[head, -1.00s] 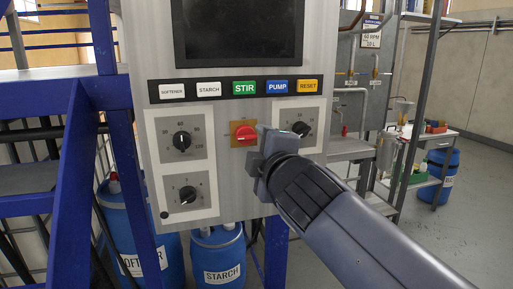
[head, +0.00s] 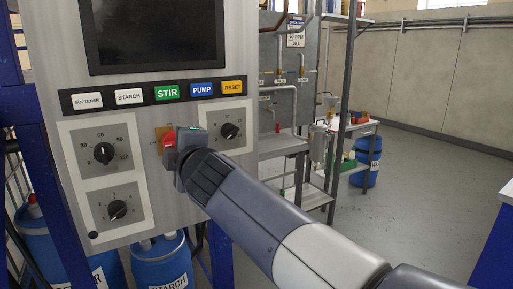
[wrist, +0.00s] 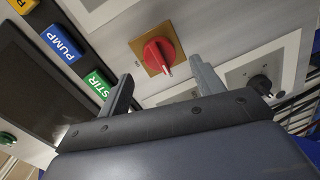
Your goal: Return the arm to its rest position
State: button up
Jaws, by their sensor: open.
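My gripper (wrist: 160,88) is open and empty in the wrist view, its two fingers apart. The red rotary switch (wrist: 160,55) on its orange plate shows beyond and between the fingertips, with a gap from them. In the head view my gripper (head: 180,150) is in front of the control panel (head: 140,165), and the red switch (head: 169,139) is partly hidden behind it. My arm reaches in from the lower right. The fingertips are mostly hidden in the head view.
The panel has a dark screen (head: 150,35), a row of buttons including STIR (head: 167,92), and black dials (head: 104,153). Blue drums (head: 160,262) stand below. A rack post (head: 343,110) and side table (head: 352,128) are behind. The floor at right (head: 430,170) is open.

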jog(key=x, duration=0.4)
jog(key=shift+w, duration=0.1)
dwell(0.3)
jog(key=f+v, duration=0.1)
jog(key=v, duration=1)
jog(key=w+a+m+y+p, duration=0.1)
jog(key=w+a+m+p, duration=0.4)
jog(key=m, duration=1.2)
jog(key=w+p, duration=0.1)
jog(key=w, duration=0.3)
jog(key=shift+w+a+y, duration=0.15)
jog(key=shift+w+y, duration=0.15)
jog(key=shift+y, duration=0.1)
